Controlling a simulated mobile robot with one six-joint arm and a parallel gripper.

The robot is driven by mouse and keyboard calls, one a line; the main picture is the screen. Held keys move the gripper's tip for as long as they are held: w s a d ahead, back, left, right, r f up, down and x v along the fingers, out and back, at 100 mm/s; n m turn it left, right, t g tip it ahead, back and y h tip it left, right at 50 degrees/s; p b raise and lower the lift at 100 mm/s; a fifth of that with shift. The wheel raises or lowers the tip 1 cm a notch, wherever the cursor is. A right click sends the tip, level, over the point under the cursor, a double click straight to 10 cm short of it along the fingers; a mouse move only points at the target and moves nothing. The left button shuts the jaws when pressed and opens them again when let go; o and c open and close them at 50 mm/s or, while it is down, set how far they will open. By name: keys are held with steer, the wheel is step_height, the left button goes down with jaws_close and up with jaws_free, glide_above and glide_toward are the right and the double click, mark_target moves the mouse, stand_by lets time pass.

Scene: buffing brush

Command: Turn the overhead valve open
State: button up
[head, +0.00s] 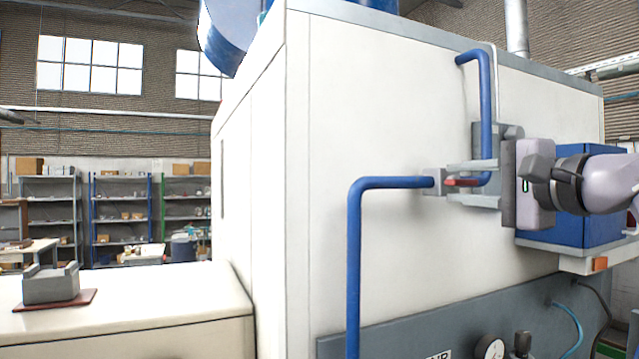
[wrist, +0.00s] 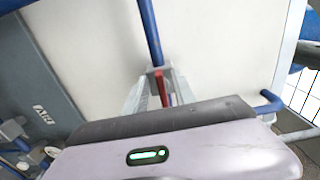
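The valve (head: 437,181) is a small grey block on a blue pipe, on the white wall of a large machine. Its red handle (head: 464,182) lies about level in the head view and also shows in the wrist view (wrist: 161,88). My gripper (head: 449,183) reaches in from the right. Its two grey fingers are apart, one above and one below the red handle in the head view. In the wrist view the handle stands between the fingers, with gaps visible beside it. Contact cannot be made out. The fingers partly hide the valve.
Blue pipes (head: 354,260) run left and down from the valve, and another rises (head: 487,95) behind my gripper. A blue box (head: 585,232) is behind my wrist at right. A pressure gauge (head: 490,348) sits on the grey lower panel. A grey block (head: 50,286) rests on the left counter.

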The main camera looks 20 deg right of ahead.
steer(key=s+d, duration=0.1)
steer(key=s, duration=1.6)
steer(key=shift+s+d+b, duration=0.15)
steer(key=shift+s+b, duration=0.05)
steer(key=shift+b, duration=0.1)
